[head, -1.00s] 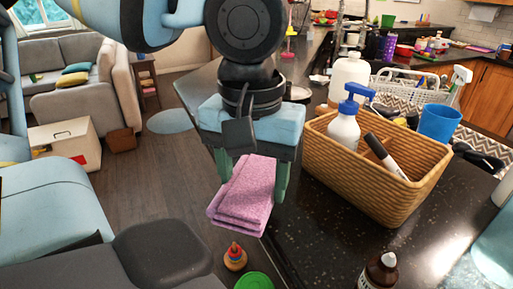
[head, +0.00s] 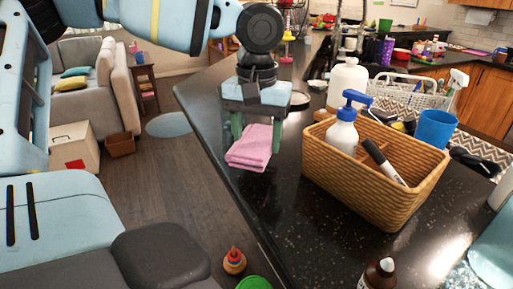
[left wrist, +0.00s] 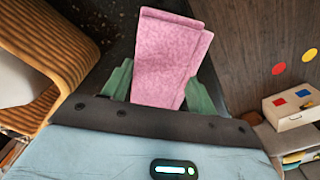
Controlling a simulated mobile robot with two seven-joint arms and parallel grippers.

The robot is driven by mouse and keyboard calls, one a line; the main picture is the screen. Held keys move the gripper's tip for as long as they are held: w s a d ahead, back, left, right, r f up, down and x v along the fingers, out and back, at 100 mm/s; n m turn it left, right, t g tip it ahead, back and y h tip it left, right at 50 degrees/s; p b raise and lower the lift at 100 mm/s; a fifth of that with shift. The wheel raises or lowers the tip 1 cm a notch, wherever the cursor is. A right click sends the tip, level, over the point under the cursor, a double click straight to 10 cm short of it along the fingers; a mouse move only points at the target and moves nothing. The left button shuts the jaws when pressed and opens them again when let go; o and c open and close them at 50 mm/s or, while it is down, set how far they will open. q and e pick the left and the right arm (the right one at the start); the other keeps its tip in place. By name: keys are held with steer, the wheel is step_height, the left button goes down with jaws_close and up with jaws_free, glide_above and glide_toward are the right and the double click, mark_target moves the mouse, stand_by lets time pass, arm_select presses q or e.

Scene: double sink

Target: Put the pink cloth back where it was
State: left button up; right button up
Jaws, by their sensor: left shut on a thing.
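The pink cloth (head: 252,146) is folded into a small pad and sits between the green fingers of my left gripper (head: 256,133). In the head view it is at the left edge of the dark speckled counter (head: 318,235), left of the wicker basket. I cannot tell whether it touches the counter. In the left wrist view the cloth (left wrist: 170,58) sticks out between the fingers (left wrist: 160,88), which are shut on it. My right gripper is not in view.
A dark bottle (head: 378,274) stands at the front. A white rack (head: 410,92) and sink area lie behind. Counter between cloth and basket is clear.

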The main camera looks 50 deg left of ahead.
mark_target(257, 137)
arm_select(q)
steer(key=shift+w+a, duration=0.15)
steer(key=shift+w+a+f, duration=0.1)
steer(key=shift+a+f, duration=0.05)
steer(key=shift+f, duration=1.65)
steer(key=shift+f, duration=0.15)
steer(key=o, duration=1)
steer(key=shift+o, duration=0.2)
